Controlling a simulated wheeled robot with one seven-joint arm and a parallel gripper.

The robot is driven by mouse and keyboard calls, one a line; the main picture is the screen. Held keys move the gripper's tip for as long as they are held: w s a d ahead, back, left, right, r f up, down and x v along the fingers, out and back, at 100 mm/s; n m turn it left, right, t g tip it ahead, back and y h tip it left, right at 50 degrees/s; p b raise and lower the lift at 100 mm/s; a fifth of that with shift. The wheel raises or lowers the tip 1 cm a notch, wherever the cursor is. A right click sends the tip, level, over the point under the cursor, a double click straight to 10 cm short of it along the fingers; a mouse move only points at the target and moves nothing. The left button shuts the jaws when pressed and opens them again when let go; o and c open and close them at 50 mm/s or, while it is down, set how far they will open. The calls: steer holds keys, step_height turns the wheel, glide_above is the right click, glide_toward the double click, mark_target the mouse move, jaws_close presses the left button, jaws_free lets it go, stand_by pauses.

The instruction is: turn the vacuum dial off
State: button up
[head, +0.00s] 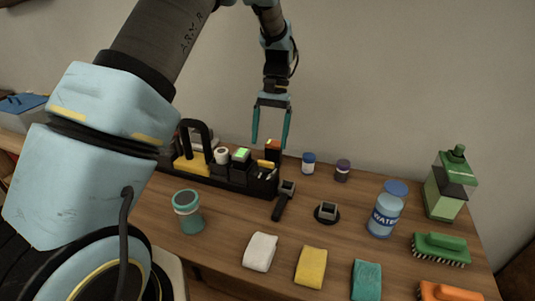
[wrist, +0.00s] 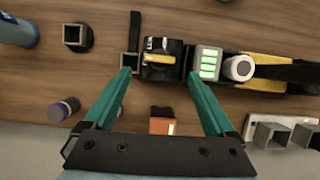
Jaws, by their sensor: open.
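The dial (wrist: 158,59) is a small yellow-orange bar on top of a black block (wrist: 157,72). In the wrist view the bar lies nearly level across the picture, with small pale marks beside it that are too small to read. In the head view the black block (head: 262,182) is at the right end of a black and yellow unit. My gripper (head: 270,144) points down above that end, open and empty. In the wrist view my gripper (wrist: 160,76) has its fingertips on either side of the block, apart from the dial. Their exact height above it cannot be told.
A block with green lit panels (wrist: 207,64) and a white round knob (wrist: 238,68) sit beside the dial block. An orange block (wrist: 163,122) stands behind it. A water bottle (head: 383,212), teal jar (head: 188,213) and cloths (head: 311,267) are elsewhere on the table.

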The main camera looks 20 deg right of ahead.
steer(key=v, duration=0.5)
steer(key=shift+w+d+r+b, duration=0.1)
steer(key=shift+r+b, duration=0.2)
steer(key=shift+b, duration=0.1)
steer(key=a+n+t+h, duration=0.2)
steer(key=a+n, duration=0.1)
steer(key=a, duration=1.5)
steer(key=s+a+n+t, duration=0.1)
steer(key=s+a, duration=0.3)
steer(key=a, duration=0.3)
steer(key=s+a+n+t+h, duration=0.1)
steer(key=s+a+n+t, duration=0.1)
steer(key=s+a, duration=0.3)
steer(key=shift+s+a+f+n, duration=0.15)
steer(key=shift+a+f+n, duration=0.25)
steer(key=shift+a, duration=0.65)
steer(key=shift+c, duration=0.3)
